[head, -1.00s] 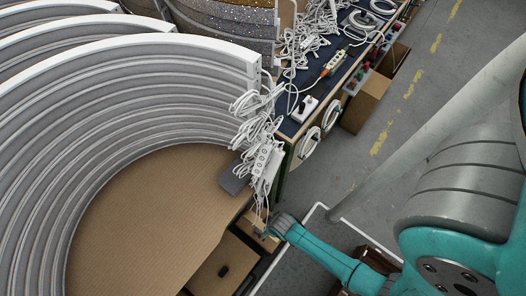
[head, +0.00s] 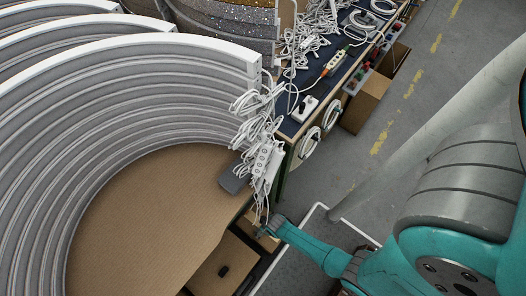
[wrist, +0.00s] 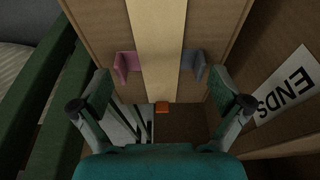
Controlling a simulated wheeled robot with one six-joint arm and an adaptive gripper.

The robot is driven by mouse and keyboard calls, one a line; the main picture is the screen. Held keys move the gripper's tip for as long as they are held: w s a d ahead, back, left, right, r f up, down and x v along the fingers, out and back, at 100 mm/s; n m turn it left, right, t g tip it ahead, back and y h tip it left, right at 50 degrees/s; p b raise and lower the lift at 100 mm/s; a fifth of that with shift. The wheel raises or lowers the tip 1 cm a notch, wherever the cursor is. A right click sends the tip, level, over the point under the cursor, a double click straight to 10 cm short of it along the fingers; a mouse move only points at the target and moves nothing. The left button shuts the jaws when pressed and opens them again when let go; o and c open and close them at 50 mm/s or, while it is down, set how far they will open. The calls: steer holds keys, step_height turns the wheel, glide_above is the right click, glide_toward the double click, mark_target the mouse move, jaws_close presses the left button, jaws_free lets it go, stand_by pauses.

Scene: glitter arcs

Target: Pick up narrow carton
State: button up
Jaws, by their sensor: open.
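A brown cardboard carton (wrist: 95,22) with a pale strip down its middle fills the upper centre of the wrist view and appears to be the narrow carton. My gripper (wrist: 160,66) is open. Its teal fingers stand apart, with a pink pad on the left and a grey-blue pad on the right in front of the carton face. I cannot tell whether either pad touches it. In the head view, the end of my arm (head: 274,226) is low beside the table, next to a small brown box partly hidden by cables and my arm.
A box marked "ENDS" (wrist: 285,90) stands close on the right in the wrist view; green bars (wrist: 40,110) run along the left. In the head view, tangled white cables (head: 260,150) hang over the cardboard-topped surface (head: 150,225). Grey floor (head: 420,110) is open at right.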

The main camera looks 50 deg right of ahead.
steer(key=shift+f, duration=0.3)
steer(key=c, duration=1.4)
steer(key=shift+w, duration=0.15)
steer(key=shift+c, duration=0.4)
